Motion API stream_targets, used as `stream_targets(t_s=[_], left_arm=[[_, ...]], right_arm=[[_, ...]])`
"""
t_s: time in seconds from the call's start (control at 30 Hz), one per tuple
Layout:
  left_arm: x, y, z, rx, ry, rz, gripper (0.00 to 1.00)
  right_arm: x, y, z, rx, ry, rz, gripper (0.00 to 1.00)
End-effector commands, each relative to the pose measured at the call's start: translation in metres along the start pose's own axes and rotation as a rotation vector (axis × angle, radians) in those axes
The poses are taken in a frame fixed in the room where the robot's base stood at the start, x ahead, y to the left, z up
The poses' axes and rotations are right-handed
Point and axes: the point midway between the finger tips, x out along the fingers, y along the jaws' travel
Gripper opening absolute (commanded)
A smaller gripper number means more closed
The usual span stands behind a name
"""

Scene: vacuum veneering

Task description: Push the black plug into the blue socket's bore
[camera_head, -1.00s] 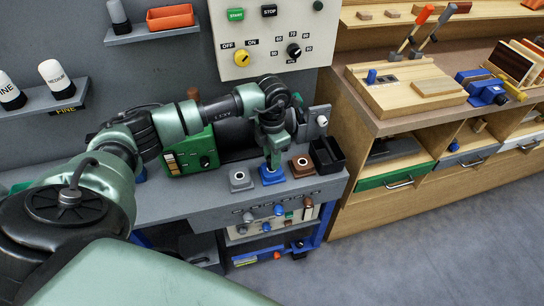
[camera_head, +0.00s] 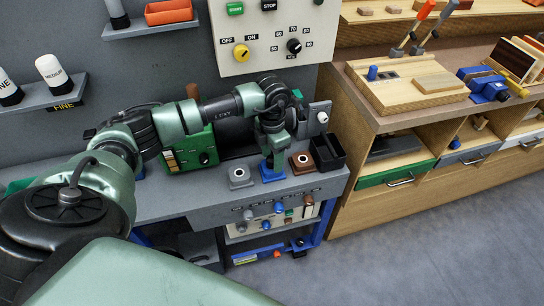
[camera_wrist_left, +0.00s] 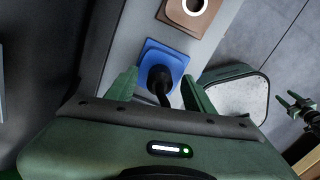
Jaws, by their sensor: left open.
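The blue socket (camera_head: 273,176) sits on the grey bench in the head view, right under my left gripper (camera_head: 273,163). It also shows in the left wrist view (camera_wrist_left: 156,47) as a blue square block. The black plug (camera_wrist_left: 160,82) stands at the socket, between the fingers of my left gripper (camera_wrist_left: 160,92). Those fingers are open and apart on either side of it. How deep the plug sits in the bore cannot be told. In the head view the plug is hidden by the gripper. My right gripper (camera_wrist_left: 294,106) shows small at the right of the wrist view, well away from the socket.
A grey socket (camera_head: 240,178) stands left of the blue one, and a brown socket (camera_head: 302,163) stands close on its right. A black open bin (camera_head: 327,153) lies further right. A green box (camera_head: 190,150) stands behind my left arm.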

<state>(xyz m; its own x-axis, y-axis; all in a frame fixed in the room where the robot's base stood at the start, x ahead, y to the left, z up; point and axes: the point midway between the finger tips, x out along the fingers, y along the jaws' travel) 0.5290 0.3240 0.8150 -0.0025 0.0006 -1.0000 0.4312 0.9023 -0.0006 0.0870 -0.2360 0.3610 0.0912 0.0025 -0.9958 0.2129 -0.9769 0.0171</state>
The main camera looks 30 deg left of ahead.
Motion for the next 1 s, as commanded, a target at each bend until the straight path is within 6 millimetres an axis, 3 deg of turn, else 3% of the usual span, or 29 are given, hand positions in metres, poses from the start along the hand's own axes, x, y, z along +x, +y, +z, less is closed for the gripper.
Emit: stream_targets(t_s=[0.5,1.0], left_arm=[[-0.07,0.001,0.001,-0.001,-0.003,0.001,0.53],[-0.078,0.0,0.0,0.0,-0.001,0.0,0.53]], right_arm=[[0.011,-0.001,0.001,0.0,0.0,0.0,0.5],[0.011,-0.001,0.001,0.0,0.0,-0.001,0.5]])
